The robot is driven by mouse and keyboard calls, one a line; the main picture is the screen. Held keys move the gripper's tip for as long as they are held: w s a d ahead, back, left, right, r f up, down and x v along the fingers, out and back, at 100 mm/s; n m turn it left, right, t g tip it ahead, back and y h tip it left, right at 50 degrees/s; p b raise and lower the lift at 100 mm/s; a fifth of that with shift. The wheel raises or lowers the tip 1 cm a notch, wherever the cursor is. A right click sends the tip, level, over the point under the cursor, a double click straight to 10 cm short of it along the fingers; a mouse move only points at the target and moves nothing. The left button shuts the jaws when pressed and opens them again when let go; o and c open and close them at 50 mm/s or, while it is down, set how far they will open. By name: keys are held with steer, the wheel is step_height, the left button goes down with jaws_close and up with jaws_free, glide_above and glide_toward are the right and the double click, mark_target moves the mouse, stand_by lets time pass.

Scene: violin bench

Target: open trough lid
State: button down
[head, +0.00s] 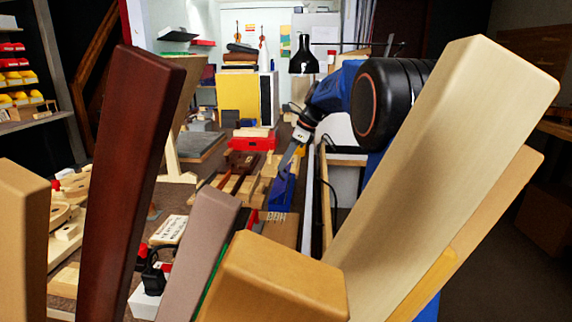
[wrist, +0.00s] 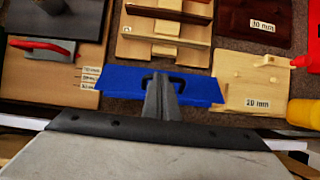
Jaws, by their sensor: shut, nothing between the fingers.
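A blue piece, seemingly the trough lid (wrist: 112,84), lies across the middle of the wrist view. It has a dark handle or slot at its centre, partly hidden by my fingers. My gripper (wrist: 161,80) is shut and empty, its fingertips over the middle of the blue piece. I cannot tell whether they touch it. In the head view the blue piece (head: 283,192) is on the bench beyond the wooden blocks, with my gripper (head: 284,170) just above it. The inside of the trough does not show.
Wooden blocks marked with sizes, such as a pale board (wrist: 250,80) and a dark board (wrist: 252,22), lie close around. A red-handled tool (wrist: 40,46) is at left, a yellow object (wrist: 301,113) at right. Tall wooden pieces (head: 130,150) block much of the head view.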

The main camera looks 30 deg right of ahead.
steer(key=shift+w+a+r+g+h, duration=0.2)
steer(key=shift+w+a+g+h, duration=0.3)
steer(key=shift+a+h, duration=0.25)
steer(key=shift+w+a+r+g+h, duration=0.2)
steer(key=shift+w+a+g+h, duration=0.3)
steer(key=shift+a+h, duration=0.2)
steer(key=shift+w+a+f+g+h, duration=0.1)
steer(key=shift+w+a+g+h, duration=0.4)
steer(key=shift+a+h, duration=0.3)
steer(key=shift+w+a+f+g+h, duration=0.1)
steer(key=shift+w+a+g+h, duration=0.4)
steer(key=shift+h, duration=0.35)
steer(key=shift+a, duration=0.15)
steer(key=shift+w+a+f+g+h, duration=0.1)
steer(key=shift+a+g+h, duration=0.1)
steer(key=shift+g+h, duration=0.1)
steer(key=shift+w+a+f, duration=0.15)
steer(key=shift+w+a, duration=0.1)
steer(key=shift+a, duration=0.1)
steer(key=shift+w+a+f, duration=0.35)
steer(key=shift+w+a, duration=0.1)
steer(key=shift+a, duration=0.2)
